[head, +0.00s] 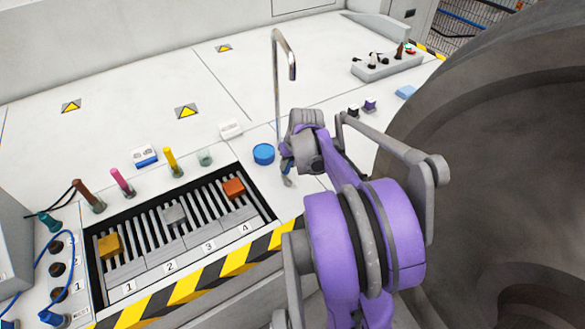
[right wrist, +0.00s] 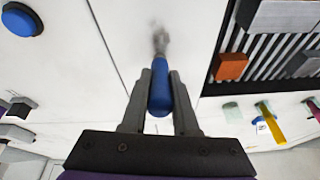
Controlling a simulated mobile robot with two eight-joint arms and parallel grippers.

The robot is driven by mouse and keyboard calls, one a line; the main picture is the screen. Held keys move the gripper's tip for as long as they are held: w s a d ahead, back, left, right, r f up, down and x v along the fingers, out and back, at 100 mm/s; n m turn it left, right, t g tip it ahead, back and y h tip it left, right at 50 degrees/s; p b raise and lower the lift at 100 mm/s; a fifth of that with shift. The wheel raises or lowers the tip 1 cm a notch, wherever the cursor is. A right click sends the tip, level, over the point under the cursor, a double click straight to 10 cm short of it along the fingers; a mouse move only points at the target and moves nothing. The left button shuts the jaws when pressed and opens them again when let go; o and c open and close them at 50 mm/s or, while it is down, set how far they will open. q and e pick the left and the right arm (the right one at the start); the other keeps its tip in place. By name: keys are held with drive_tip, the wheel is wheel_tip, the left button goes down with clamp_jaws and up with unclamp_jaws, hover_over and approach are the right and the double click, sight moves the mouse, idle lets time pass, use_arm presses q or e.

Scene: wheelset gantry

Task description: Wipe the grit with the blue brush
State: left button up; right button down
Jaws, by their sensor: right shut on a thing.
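My right gripper (head: 289,156) is shut on the blue handle of the brush. The brush (right wrist: 160,88) shows best in the right wrist view, with its blue handle between the fingers (right wrist: 160,100) and its grey tip (right wrist: 161,42) pointing away. In the head view the brush tip (head: 287,181) is low over the white panel, right of the round blue button. I cannot tell whether it touches. A faint grey smudge, perhaps grit (right wrist: 156,24), lies just past the tip in the right wrist view. My left gripper is not in view.
A bent metal pipe (head: 278,85) stands just behind the gripper. The blue button (head: 263,153) and the slotted slider tray (head: 190,232) are to the left. A large grey wheel (head: 500,150) fills the right. The white panel behind is mostly clear.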

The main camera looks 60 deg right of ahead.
drive_tip(key=shift+r, duration=0.1)
drive_tip(key=shift+r+p, duration=2.35)
drive_tip(key=shift+r, duration=0.55)
drive_tip(key=shift+r, duration=0.1)
drive_tip(key=shift+r, duration=0.2)
drive_tip(key=shift+r+p, duration=1.2)
drive_tip(key=shift+r, duration=0.1)
drive_tip(key=shift+f, duration=0.1)
